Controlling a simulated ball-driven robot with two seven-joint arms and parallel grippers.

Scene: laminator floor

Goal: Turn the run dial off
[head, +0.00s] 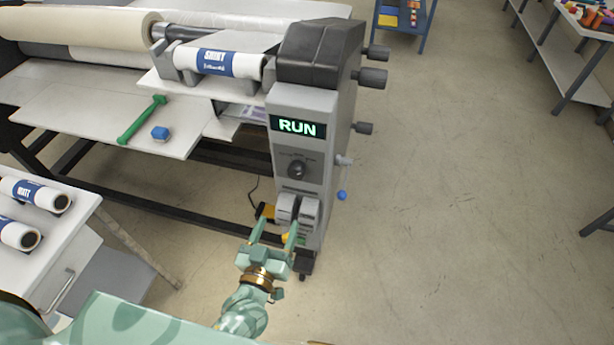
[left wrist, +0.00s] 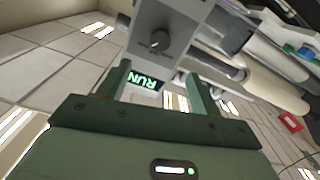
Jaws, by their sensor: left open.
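The run dial (head: 297,170) is a dark round knob on the grey control panel of the laminator (head: 310,100). Above it a display (head: 298,126) reads RUN in green letters. My left gripper (head: 278,222) is open and empty, below the dial in the head view and apart from it. In the left wrist view, turned over, the dial (left wrist: 155,39) shows beyond the fingertips, and the display (left wrist: 142,80) shows between the fingers of the left gripper (left wrist: 158,70). My right gripper is not in view.
A lever with a blue knob (head: 342,195) sticks out at the panel's right side. Grey blocks (head: 297,208) sit low on the panel.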

